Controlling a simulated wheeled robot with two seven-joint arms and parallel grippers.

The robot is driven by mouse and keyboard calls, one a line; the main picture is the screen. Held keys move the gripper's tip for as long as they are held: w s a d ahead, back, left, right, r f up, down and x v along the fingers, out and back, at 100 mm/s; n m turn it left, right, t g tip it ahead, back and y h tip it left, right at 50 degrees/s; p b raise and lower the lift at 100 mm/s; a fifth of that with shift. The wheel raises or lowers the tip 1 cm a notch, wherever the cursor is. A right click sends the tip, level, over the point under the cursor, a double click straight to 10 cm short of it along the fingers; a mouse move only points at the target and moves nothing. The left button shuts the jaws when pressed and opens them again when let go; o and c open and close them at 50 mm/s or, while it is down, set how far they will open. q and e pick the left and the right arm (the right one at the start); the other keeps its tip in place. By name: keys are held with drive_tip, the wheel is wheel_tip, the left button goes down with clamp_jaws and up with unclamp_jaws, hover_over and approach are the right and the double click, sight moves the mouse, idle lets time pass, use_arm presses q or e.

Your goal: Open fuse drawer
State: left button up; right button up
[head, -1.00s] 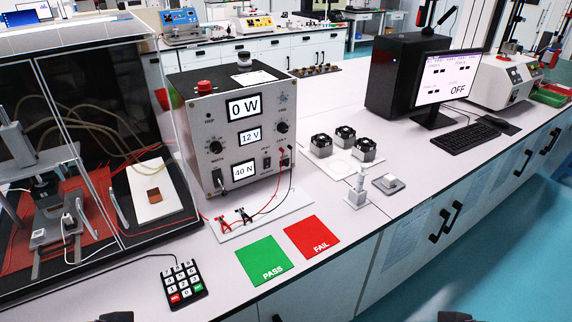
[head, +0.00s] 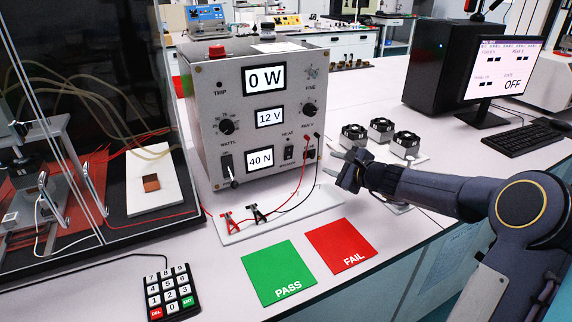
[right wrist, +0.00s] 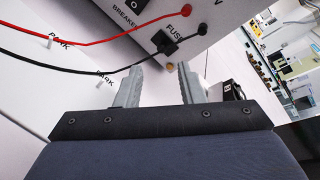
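The fuse drawer is a small black piece (head: 309,153) low on the right of the grey tester's front panel (head: 240,142). In the right wrist view the black fuse drawer (right wrist: 165,42) sits beside the label FUSE, ahead of the fingers and apart from them. My right gripper (head: 333,165) is just right of the panel in the head view. Its two grey fingers (right wrist: 160,73) are spread apart, with nothing between them. My left gripper is not in view.
Red and black leads (head: 290,197) run from the panel to clips (head: 258,213) on a white strip. Green PASS (head: 278,272) and red FAIL (head: 341,246) mats lie in front. Several fans (head: 381,130) stand behind my right arm. A keypad (head: 170,292) is at front left.

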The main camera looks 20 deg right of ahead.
sight(313, 157)
drive_tip(key=shift+m, duration=0.3)
drive_tip(key=x, duration=0.3)
drive_tip(key=p+x, duration=0.1)
drive_tip(key=x, duration=0.4)
drive_tip(key=shift+w+d+f, duration=0.2)
drive_tip(key=shift+w+d, duration=0.05)
drive_tip(key=shift+w, duration=0.1)
clamp_jaws()
